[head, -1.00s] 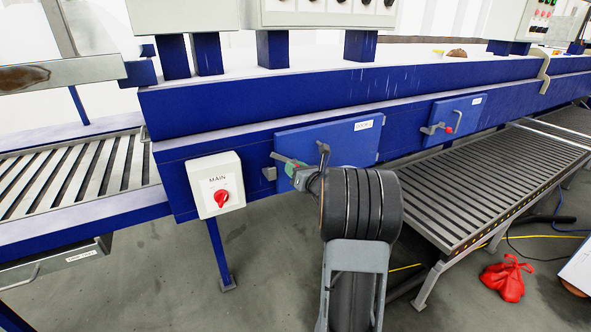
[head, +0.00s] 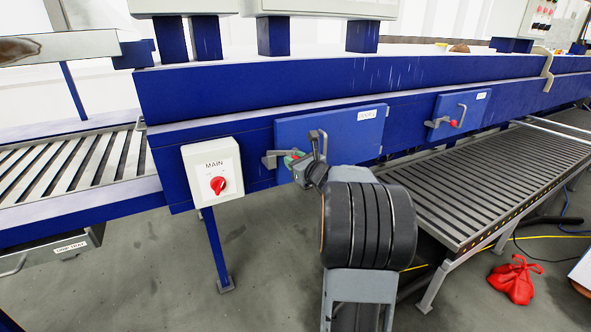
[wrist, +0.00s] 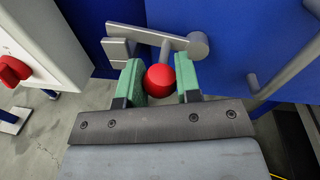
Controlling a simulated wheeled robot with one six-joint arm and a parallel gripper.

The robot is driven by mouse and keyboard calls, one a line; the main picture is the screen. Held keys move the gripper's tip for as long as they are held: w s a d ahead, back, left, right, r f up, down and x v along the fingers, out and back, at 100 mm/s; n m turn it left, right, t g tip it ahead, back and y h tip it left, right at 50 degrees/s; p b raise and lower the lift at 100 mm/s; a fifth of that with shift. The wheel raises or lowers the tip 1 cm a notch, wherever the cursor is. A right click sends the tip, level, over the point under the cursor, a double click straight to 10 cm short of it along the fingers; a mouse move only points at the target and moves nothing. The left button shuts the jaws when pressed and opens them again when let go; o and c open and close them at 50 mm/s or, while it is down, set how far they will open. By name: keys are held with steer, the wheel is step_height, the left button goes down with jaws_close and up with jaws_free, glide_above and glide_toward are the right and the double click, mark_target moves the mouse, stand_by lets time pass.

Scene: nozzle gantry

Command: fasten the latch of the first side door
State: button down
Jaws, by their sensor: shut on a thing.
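The first side door (head: 345,128) is a blue panel, flat in the machine's side, with a small label and a grey handle (head: 323,141). Its grey latch lever (wrist: 165,37) runs left from a round pivot, with its free end at a grey catch block (wrist: 119,50) beside the door edge. I cannot tell whether the end is fully seated in the catch. My gripper (wrist: 161,78) is shut around the lever's red knob (wrist: 160,82), one green pad on each side. In the head view my gripper (head: 294,160) partly hides the knob and lever.
A white MAIN switch box (head: 212,172) with a red knob stands close left of the latch. A second blue door (head: 460,112) with a red-knobbed latch is farther right. A slatted conveyor (head: 480,180) and a red bag (head: 515,280) lie to the right.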

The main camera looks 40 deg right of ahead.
steer(key=shift+f+n+b, duration=0.4)
steer(key=shift+n+b, duration=0.6)
steer(key=shift+b, duration=0.4)
steer(key=c, duration=0.8)
jaws_free()
steer(key=s+r, duration=0.1)
steer(key=s, duration=1.2)
steer(key=shift+s+r, duration=0.15)
steer(key=shift+s, duration=0.25)
steer(key=shift+a, duration=0.1)
